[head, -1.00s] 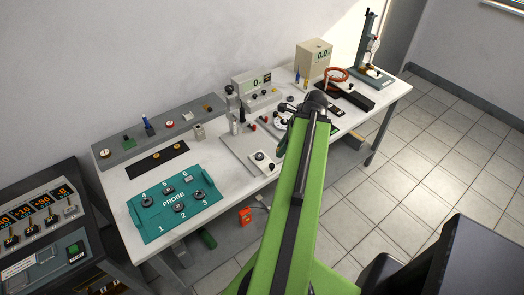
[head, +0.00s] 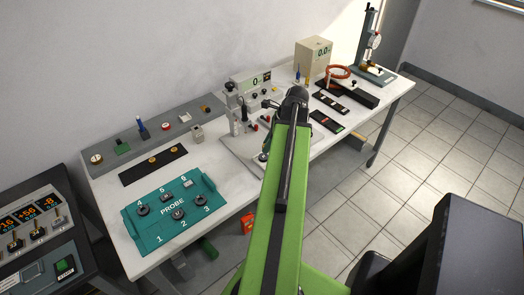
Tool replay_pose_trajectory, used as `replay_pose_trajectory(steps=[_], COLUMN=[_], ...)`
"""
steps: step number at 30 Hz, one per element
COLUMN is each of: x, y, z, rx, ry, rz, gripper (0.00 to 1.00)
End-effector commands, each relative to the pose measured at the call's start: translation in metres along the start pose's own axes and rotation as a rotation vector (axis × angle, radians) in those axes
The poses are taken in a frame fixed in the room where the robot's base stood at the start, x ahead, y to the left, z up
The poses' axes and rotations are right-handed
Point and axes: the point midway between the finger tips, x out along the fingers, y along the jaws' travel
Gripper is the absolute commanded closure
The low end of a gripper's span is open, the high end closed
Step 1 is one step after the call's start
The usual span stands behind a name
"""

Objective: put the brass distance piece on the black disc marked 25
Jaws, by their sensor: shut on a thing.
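My green arm runs up from the bottom of the head view to a dark wrist joint (head: 297,97) over the middle of the bench. My gripper's jaws are hidden behind the arm, so I cannot see what is between them. I cannot pick out the brass distance piece with certainty. Two small brass-coloured rounds (head: 152,160) lie on a black strip at the bench's left. I cannot read a 25 on any disc. The pale baseplate (head: 232,142) in the middle of the bench is partly covered by my arm.
A teal PROBE panel (head: 172,212) lies at the front left. A grey strip of knobs (head: 178,130) runs along the back. Black bars lie near the right front edge.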

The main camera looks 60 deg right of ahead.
Motion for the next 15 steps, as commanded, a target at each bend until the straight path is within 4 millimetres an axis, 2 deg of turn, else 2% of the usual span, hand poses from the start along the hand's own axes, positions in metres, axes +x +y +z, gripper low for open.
replay_pose_trajectory(steps=[1, 5, 15], x=[0.014, 0.035, 0.036], y=[0.000, 0.000, 0.001], z=[-0.005, -0.015, -0.010], rx=[-0.001, 0.000, -0.008], ry=[0.000, 0.000, 0.000], rz=[0.000, 0.000, 0.003], gripper=[1.00, 1.00, 1.00])
